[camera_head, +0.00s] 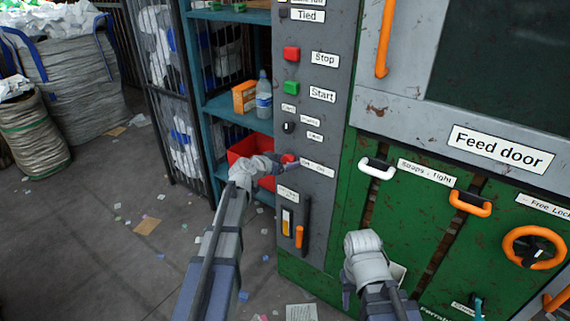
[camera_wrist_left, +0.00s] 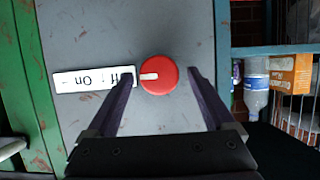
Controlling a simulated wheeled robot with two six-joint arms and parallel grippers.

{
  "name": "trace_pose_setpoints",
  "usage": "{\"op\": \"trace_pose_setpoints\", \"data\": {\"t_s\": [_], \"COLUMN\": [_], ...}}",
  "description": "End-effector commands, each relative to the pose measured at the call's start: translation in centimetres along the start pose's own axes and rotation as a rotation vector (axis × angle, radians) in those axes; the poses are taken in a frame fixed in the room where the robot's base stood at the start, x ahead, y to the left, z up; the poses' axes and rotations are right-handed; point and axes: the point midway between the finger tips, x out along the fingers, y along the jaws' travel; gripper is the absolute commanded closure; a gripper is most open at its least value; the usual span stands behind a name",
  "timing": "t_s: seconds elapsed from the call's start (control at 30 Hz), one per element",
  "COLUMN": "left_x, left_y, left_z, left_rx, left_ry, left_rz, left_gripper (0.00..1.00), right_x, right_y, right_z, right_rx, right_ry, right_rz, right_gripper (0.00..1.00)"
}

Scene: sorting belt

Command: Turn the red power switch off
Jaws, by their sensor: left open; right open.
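The red power switch (camera_wrist_left: 159,75) is a round red knob with a pale pointer mark, on the grey panel (camera_wrist_left: 110,25). In the left wrist view its pointer lies toward the label (camera_wrist_left: 92,79) reading "Off" and "On". In the head view the red knob (camera_head: 289,158) is partly hidden by my left gripper (camera_head: 284,164). My left gripper is open, with its two fingers (camera_wrist_left: 160,88) on either side of the knob; I cannot tell whether they touch it. My right gripper (camera_head: 370,283) is low in front of the green cabinet, mostly hidden behind its own wrist, holding nothing that I can see.
Red Stop (camera_head: 291,54) and green Start (camera_head: 291,87) buttons sit above on the panel, with a small black switch (camera_head: 288,127). An orange lever (camera_head: 299,236) is below. A shelf (camera_head: 228,110) with a bottle (camera_head: 264,97) and red bin (camera_head: 243,150) stands left. Handles line the green doors.

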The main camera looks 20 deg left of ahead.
Motion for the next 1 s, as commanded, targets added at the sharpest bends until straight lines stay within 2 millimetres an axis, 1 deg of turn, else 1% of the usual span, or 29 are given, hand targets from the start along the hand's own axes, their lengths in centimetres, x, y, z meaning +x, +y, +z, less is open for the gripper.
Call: {"op": "trace_pose_setpoints", "data": {"t_s": [0.17,0.87,0.9,1.0], "left_x": [-0.07,-0.08,-0.08,-0.08], "left_y": [0.04,0.04,0.04,0.03], "left_z": [-0.03,-0.02,-0.02,-0.01], "left_rx": [0.0,0.0,0.0,-0.003], "left_ry": [0.0,0.0,0.0,0.0], "left_rz": [0.0,0.001,0.001,0.002], "left_gripper": [0.14,0.93,0.96,0.96], "right_x": [-0.06,-0.05,-0.05,-0.04], "right_y": [0.0,0.0,0.0,0.0], "right_z": [0.0,0.0,0.0,0.0], "right_rx": [0.0,0.0,0.0,0.0], "right_ry": [0.0,0.0,0.0,0.0], "right_rz": [0.0,0.0,0.0,0.0], "right_gripper": [0.5,0.5,0.5,0.5]}}
